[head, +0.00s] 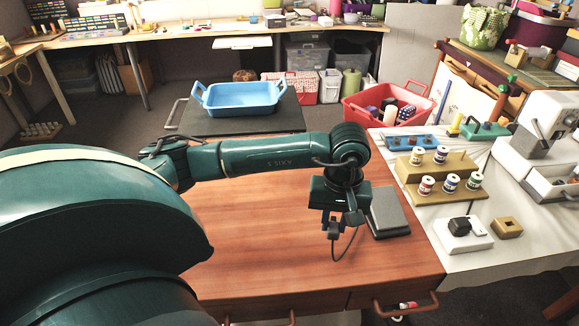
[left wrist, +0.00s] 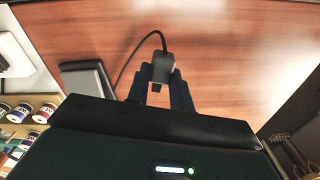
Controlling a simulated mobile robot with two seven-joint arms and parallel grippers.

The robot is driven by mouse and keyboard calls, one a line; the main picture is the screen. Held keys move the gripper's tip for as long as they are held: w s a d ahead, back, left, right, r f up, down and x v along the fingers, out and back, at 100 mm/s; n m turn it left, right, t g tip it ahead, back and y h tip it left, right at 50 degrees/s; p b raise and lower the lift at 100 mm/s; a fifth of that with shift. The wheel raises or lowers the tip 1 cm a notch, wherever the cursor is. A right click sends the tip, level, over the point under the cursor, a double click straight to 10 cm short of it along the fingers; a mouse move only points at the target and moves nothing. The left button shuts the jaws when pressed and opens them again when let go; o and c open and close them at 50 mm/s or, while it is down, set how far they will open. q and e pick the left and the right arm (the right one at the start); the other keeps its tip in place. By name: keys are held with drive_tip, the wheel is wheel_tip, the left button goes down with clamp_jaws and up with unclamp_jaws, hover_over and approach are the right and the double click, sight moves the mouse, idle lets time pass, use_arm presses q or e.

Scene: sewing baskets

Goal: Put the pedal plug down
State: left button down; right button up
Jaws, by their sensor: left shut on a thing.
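My left gripper (head: 342,230) points down over the right part of the brown wooden table (head: 260,240). In the left wrist view, my left gripper (left wrist: 160,90) is shut on the pedal plug (left wrist: 162,68), a small dark block between the fingertips. A thin black cord (left wrist: 133,58) curves from the plug toward the grey foot pedal (left wrist: 88,78). In the head view the pedal (head: 388,212) lies on the table just right of the gripper, and the cord hangs in a loop below the fingers. I cannot tell whether the plug touches the table. My right gripper is not in view.
To the right, a white-covered table holds thread spools on a wooden stand (head: 440,190), a white block with a black piece (head: 463,234), a wooden block (head: 507,227) and a sewing machine (head: 535,135). A blue tray (head: 240,99) stands behind. The brown table's left and middle are clear.

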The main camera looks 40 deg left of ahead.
sight(325, 246)
use_arm(q)
drive_tip(key=f+n+b, duration=0.1)
drive_tip(key=f, duration=0.2)
drive_tip(key=w+a+f+b, duration=0.1)
drive_tip(key=f, duration=0.2)
drive_tip(key=w+a+f+n+b, duration=0.1)
drive_tip(key=f, duration=0.3)
drive_tip(key=shift+a+n, duration=0.25)
drive_tip(key=shift+n, duration=0.05)
drive_tip(key=shift+f, duration=0.1)
drive_tip(key=c, duration=1.2)
unclamp_jaws()
drive_tip(key=shift+c, duration=0.2)
